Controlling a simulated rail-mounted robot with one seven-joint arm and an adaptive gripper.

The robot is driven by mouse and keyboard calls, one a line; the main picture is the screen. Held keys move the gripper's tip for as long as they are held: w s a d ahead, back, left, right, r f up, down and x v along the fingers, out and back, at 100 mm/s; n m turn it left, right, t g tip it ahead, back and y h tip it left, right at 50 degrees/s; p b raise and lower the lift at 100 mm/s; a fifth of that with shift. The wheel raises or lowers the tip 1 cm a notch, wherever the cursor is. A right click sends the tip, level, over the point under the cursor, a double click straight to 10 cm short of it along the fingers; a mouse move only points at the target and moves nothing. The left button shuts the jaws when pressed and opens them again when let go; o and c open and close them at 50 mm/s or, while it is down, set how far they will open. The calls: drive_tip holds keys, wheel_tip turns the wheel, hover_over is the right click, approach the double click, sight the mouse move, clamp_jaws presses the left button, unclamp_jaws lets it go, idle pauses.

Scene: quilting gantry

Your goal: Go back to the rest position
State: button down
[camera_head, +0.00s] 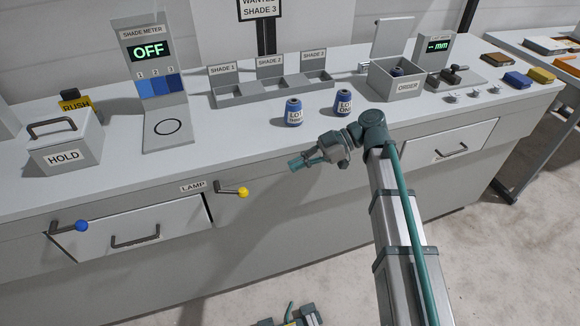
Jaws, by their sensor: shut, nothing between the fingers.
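My arm reaches up from the bottom right. My gripper (296,164) is at its end, in front of the bench's front edge and pointing left. It is shut and empty, apart from the things on the bench top. Two blue spools labelled LOT stand upright on the bench: one on the left (293,111) and one on the right (343,103). Both are beyond the gripper in the picture.
The bench (225,138) carries the shade meter (165,110) reading OFF, shade bins (230,95), the HOLD box (64,152) and the ORDER box (405,85). A yellow-knobbed LAMP lever (242,192) and a blue-knobbed lever (80,226) jut from the front.

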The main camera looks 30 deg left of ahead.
idle(0.5)
drive_tip(key=w+d+f+m+t+h, duration=0.1)
drive_tip(key=d+f+m+t, duration=0.2)
drive_tip(key=f+m, duration=0.45)
drive_tip(key=w+d+f+m+t+h, duration=0.1)
drive_tip(key=w+d+f+m+t, duration=0.15)
drive_tip(key=f+m, duration=0.45)
drive_tip(key=s+d+f+m+h+p, duration=0.4)
drive_tip(key=d+f+m, duration=0.4)
drive_tip(key=d+f, duration=1)
drive_tip(key=s+d+f+m+h+p, duration=0.1)
drive_tip(key=s+d+f+m+h, duration=0.25)
drive_tip(key=s+d+f, duration=0.85)
drive_tip(key=s+d+m+g+p, duration=0.1)
drive_tip(key=s+d, duration=0.3)
drive_tip(key=s, duration=0.4)
drive_tip(key=s+d+g+p, duration=0.1)
drive_tip(key=s+d, duration=0.3)
drive_tip(key=s, duration=0.5)
drive_tip(key=shift+d+f+m+g, duration=0.35)
drive_tip(key=shift+m+g, duration=0.05)
drive_tip(key=shift+g, duration=0.15)
